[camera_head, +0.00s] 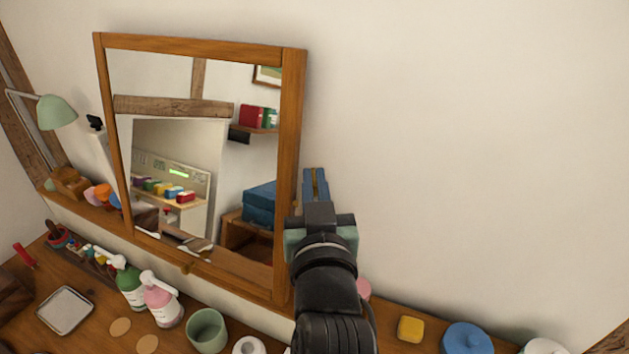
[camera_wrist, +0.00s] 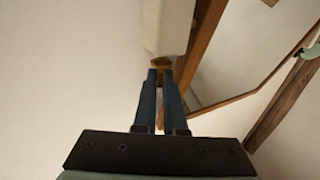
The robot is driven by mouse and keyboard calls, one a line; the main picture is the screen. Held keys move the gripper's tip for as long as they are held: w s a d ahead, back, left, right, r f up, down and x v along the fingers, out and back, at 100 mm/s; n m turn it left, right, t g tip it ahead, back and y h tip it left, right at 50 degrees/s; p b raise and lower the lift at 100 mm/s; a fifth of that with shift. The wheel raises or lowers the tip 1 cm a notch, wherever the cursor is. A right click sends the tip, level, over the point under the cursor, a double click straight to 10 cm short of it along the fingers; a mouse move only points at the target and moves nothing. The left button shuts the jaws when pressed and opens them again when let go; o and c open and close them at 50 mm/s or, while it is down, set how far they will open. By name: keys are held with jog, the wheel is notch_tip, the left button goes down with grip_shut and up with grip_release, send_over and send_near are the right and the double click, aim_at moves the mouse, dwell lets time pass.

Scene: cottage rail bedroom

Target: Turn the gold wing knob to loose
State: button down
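The gold wing knob (camera_wrist: 161,62) shows in the wrist view just past the fingertips, by the lower end of a pale block and close to a wooden post. My gripper (camera_wrist: 160,75) points at it, with its two blue fingers close together and a narrow gap between them. I cannot tell whether the tips touch or hold the knob. In the head view, my gripper (camera_head: 316,172) is raised beside the right post of the wooden mirror frame (camera_head: 292,130), and the knob cannot be made out there. The mirror glass (camera_head: 165,75) reflects shelves and boxes.
Below is a wooden table (camera_head: 95,335) with a green bottle (camera_head: 128,285), a pink bottle (camera_head: 160,302), a green cup (camera_head: 206,332), a yellow block (camera_head: 410,329) and a blue lidded pot (camera_head: 467,340). The wall (camera_head: 460,150) right of my gripper is bare.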

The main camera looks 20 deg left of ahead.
jog(key=shift+d+f+y+b, duration=0.1)
jog(key=shift+y+b, duration=0.2)
jog(key=shift+b, duration=0.15)
jog(key=shift+w+d+f+n+g+y+b, duration=0.1)
jog(key=shift+w+d+n+g+y+b, duration=0.05)
jog(key=shift+n+g+y+b, duration=0.8)
jog(key=n+g+y+b, duration=0.4)
jog(key=b, duration=0.1)
jog(key=shift+w+d+g+y+b, duration=0.2)
jog(key=shift+g+y+b, duration=0.05)
jog(key=shift+y+b, duration=0.1)
jog(key=n+g+y+b, duration=0.1)
jog(key=n+g, duration=0.1)
jog(key=n+g+y+b, duration=0.1)
jog(key=g+b, duration=0.1)
jog(key=shift+w+n+g, duration=0.2)
jog(key=shift+n+g, duration=0.15)
jog(key=shift+g, duration=0.05)
jog(key=shift+w+r+n+g+y+b, duration=0.15)
jog(key=shift+n+g+y+b, duration=0.45)
jog(key=shift+n+g, duration=1.05)
jog(key=shift+g, duration=0.65)
jog(key=c, duration=1)
grip_release()
